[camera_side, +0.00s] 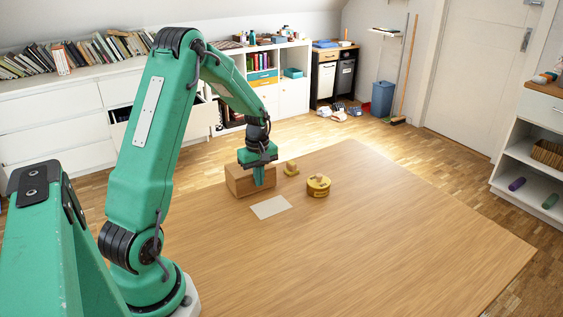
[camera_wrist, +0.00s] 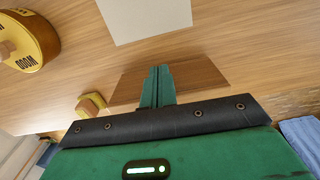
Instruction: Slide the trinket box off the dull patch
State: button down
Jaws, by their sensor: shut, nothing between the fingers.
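The trinket box, a plain brown wooden box (camera_side: 240,180), stands on the table just behind the dull patch. It also shows as a darker brown shape (camera_wrist: 200,82) in the wrist view, partly hidden by my fingers. The dull patch (camera_side: 270,207) is a pale grey rectangle on the wood, bare of any object, and it shows in the wrist view (camera_wrist: 146,16). A strip of table separates it from the box. My gripper (camera_side: 259,181) is shut and empty, fingers down at the box. Its fingertips (camera_wrist: 160,68) overlap the box in both views; I cannot tell whether they touch it.
A round yellow tin (camera_side: 318,188) with a knob on top stands right of the box. A small yellow pad with a wooden knob (camera_side: 291,168) sits behind it, close to my gripper. The right and front of the table (camera_side: 400,240) are clear.

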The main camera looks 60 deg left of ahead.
jog(key=shift+d, duration=1.95)
notch_tip(320, 180, up, 10)
jog(key=s+d+r+m+t, duration=0.2)
jog(key=s+d+r+m, duration=0.3)
jog(key=d+r+m, duration=0.55)
jog(key=s+d+m+t, duration=0.3)
jog(key=s+d+m, duration=0.4)
jog(key=s+d, duration=0.3)
jog(key=shift+s+d+r+t, duration=0.2)
jog(key=shift+t, duration=0.1)
